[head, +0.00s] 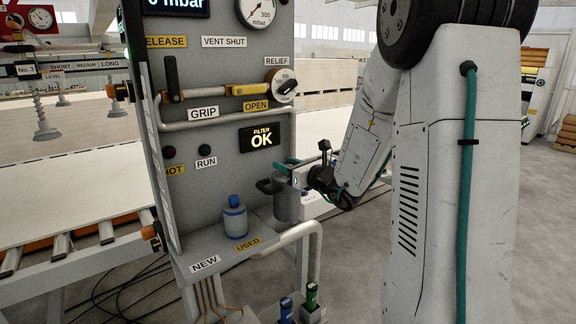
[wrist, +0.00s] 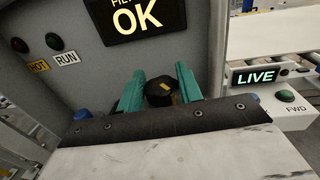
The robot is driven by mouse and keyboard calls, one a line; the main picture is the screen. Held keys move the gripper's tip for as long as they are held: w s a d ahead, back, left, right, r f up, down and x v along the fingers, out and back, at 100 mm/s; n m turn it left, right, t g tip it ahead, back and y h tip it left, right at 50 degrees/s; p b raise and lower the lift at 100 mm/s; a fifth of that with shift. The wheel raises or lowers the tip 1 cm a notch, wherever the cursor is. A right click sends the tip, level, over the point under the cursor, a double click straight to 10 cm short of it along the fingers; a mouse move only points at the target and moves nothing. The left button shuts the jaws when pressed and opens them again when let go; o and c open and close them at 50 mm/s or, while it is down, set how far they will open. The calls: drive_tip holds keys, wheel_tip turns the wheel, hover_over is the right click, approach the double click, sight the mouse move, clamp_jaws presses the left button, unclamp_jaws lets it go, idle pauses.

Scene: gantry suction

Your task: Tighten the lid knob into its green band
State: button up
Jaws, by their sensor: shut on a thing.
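The lid knob (wrist: 159,94) is dark, with a small yellow mark on it. In the wrist view it sits between the two teal fingers of my gripper (wrist: 158,78), which is shut on it. In the head view my gripper (head: 289,164) is at the top of a grey filter canister (head: 287,206) with a dark side handle, and the knob is hidden there. I cannot make out the green band in either view. The display (head: 262,135) above reads FILTER OK.
A blue-topped filter cartridge (head: 235,217) stands on the shelf left of the canister, by the NEW and USED labels. A white pipe (head: 305,235) runs below right.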

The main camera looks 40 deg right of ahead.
drive_tip(key=shift+m+h, duration=0.3)
drive_tip(key=shift+h, duration=0.2)
drive_tip(key=o, duration=1)
drive_tip(key=shift+s, duration=0.1)
drive_tip(key=s, duration=0.7)
drive_tip(key=shift+s+d, duration=0.3)
drive_tip(key=shift+d, duration=0.05)
drive_tip(key=shift+a, duration=0.1)
